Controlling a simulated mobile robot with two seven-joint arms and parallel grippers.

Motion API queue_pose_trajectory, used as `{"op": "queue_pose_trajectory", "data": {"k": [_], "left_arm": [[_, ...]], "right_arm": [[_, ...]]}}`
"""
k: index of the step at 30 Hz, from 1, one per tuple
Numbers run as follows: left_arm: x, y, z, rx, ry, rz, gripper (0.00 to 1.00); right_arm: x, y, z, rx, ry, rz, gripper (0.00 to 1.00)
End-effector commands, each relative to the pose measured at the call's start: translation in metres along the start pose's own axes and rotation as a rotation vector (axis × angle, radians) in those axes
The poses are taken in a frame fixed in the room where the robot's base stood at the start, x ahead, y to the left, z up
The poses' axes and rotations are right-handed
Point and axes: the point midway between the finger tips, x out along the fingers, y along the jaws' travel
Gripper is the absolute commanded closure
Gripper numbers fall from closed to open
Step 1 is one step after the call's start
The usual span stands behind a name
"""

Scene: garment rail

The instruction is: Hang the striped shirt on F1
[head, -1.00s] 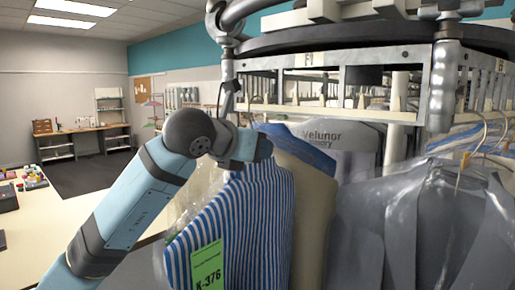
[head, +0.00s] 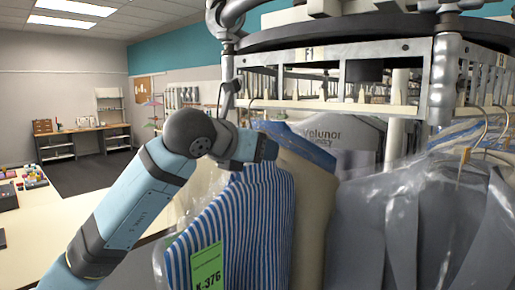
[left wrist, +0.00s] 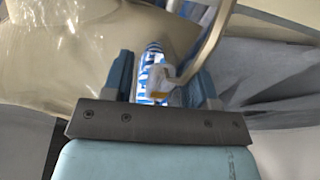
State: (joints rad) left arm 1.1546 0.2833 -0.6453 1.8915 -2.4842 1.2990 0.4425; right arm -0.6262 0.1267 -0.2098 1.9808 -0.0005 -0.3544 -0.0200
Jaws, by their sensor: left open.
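The blue-and-white striped shirt (head: 240,215) hangs below the rail in the head view, under clear film, with a green K-376 tag (head: 207,267) on its front. My left gripper (head: 268,150) is at its collar; the fingers are hard to make out there. In the left wrist view my left gripper (left wrist: 163,78) is open, its fingers on either side of the striped collar (left wrist: 151,65) and the base of the hanger hook (left wrist: 195,55). Whether they touch the hook I cannot tell. The F1 label (head: 309,54) is on the rail frame above. My right gripper is out of view.
A beige garment (head: 305,190) hangs close beside the striped shirt. Grey bagged garments (head: 410,225) crowd the right side. A thick metal post (head: 443,80) stands right of the label. A pale table (head: 35,235) lies at left.

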Motion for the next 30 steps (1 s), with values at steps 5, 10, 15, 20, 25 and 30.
{"op": "queue_pose_trajectory", "data": {"k": [5, 10, 15, 20, 25, 30], "left_arm": [[-0.006, 0.001, -0.001, 0.001, -0.003, 0.001, 0.47], [-0.042, 0.000, -0.002, 0.003, -0.005, 0.001, 0.47], [-0.083, 0.000, -0.002, 0.003, -0.006, 0.001, 0.47], [-0.115, 0.000, -0.002, 0.003, -0.004, 0.002, 0.47], [-0.133, 0.000, 0.000, 0.002, -0.003, 0.001, 0.47], [-0.139, 0.000, 0.001, 0.001, -0.003, 0.000, 0.47]], "right_arm": [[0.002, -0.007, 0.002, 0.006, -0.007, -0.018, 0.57], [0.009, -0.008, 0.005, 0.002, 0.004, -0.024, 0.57], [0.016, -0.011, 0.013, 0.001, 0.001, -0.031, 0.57], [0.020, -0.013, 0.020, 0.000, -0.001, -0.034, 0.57], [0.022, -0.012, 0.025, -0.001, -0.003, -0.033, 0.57], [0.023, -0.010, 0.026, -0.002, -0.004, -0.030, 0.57]]}}
